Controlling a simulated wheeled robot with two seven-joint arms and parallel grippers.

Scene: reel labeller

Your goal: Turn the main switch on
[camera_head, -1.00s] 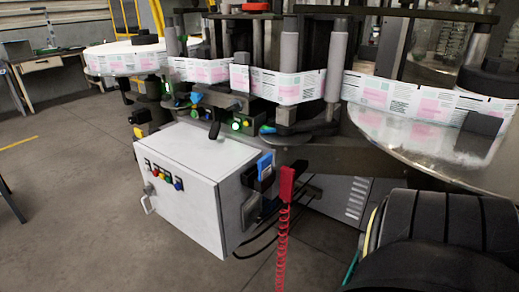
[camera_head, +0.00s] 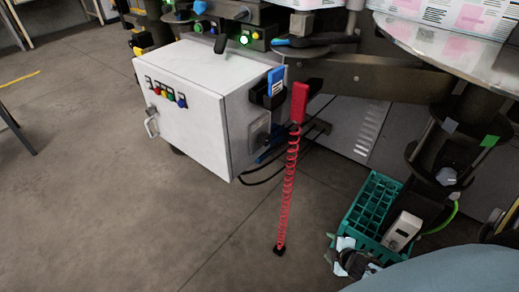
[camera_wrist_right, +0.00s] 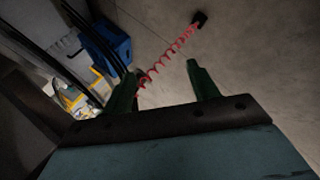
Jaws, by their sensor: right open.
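The white control cabinet (camera_head: 185,85) stands low at the left of the machine. Its front has a row of small coloured buttons (camera_head: 168,92), a grey knob-like part (camera_head: 152,111) and a grey handle (camera_head: 151,127). I cannot tell which control is the main switch. My left gripper is out of view.
A red box (camera_head: 299,102) with a coiled red cord (camera_head: 288,180) hangs right of the cabinet, next to a blue-topped device (camera_head: 276,80). A teal crate (camera_head: 366,207) stands on the floor at the right. The floor before the cabinet is clear.

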